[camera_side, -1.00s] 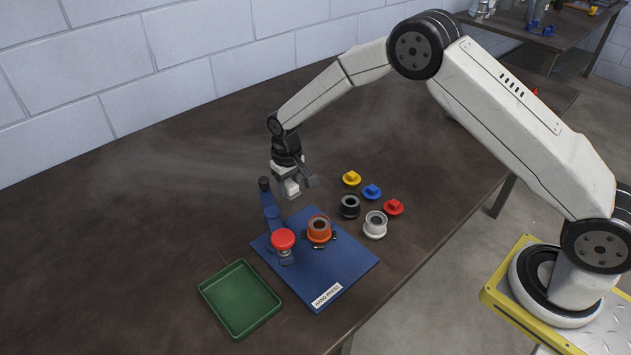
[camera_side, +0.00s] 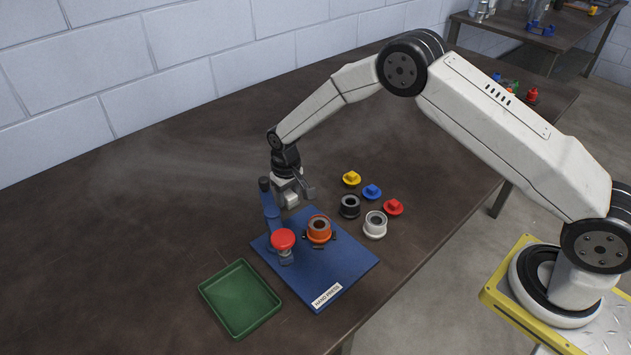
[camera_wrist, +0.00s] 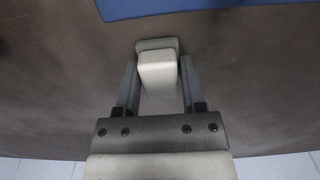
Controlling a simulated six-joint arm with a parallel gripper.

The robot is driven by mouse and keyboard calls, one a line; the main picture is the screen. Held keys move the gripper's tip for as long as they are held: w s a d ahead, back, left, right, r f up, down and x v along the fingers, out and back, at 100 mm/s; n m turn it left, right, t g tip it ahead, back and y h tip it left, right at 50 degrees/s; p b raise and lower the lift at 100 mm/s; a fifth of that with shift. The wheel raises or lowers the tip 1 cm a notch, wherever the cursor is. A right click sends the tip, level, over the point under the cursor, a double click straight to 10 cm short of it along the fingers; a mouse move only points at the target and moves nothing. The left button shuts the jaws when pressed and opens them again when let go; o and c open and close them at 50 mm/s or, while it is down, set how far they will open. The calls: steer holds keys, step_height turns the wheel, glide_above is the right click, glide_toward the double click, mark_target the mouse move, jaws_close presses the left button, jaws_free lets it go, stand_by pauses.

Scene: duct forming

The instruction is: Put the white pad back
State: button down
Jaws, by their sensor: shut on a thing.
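The white pad (camera_wrist: 158,72) is a pale block on a wider flat base. It sits between the two fingers of my gripper (camera_wrist: 158,88) in the wrist view, and the fingers are shut on it. In the side view my gripper (camera_side: 291,198) is behind the blue hand press (camera_side: 272,212), low over the table. I cannot tell whether the pad's base touches the table.
The blue press board (camera_side: 345,268) holds an orange ring part (camera_side: 319,229) and a red knob (camera_side: 283,239). A green tray (camera_side: 240,299) lies in front. Black (camera_side: 349,206) and white (camera_side: 375,225) rings and yellow, blue and red pads stand right. The table's left is clear.

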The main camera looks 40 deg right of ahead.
mark_target(289, 193)
steer(key=shift+f, duration=0.1)
steer(key=shift+c, duration=0.9)
jaws_free()
step_height(289, 193, up, 12)
steer(key=shift+s+r, duration=0.1)
steer(key=shift+r, duration=0.1)
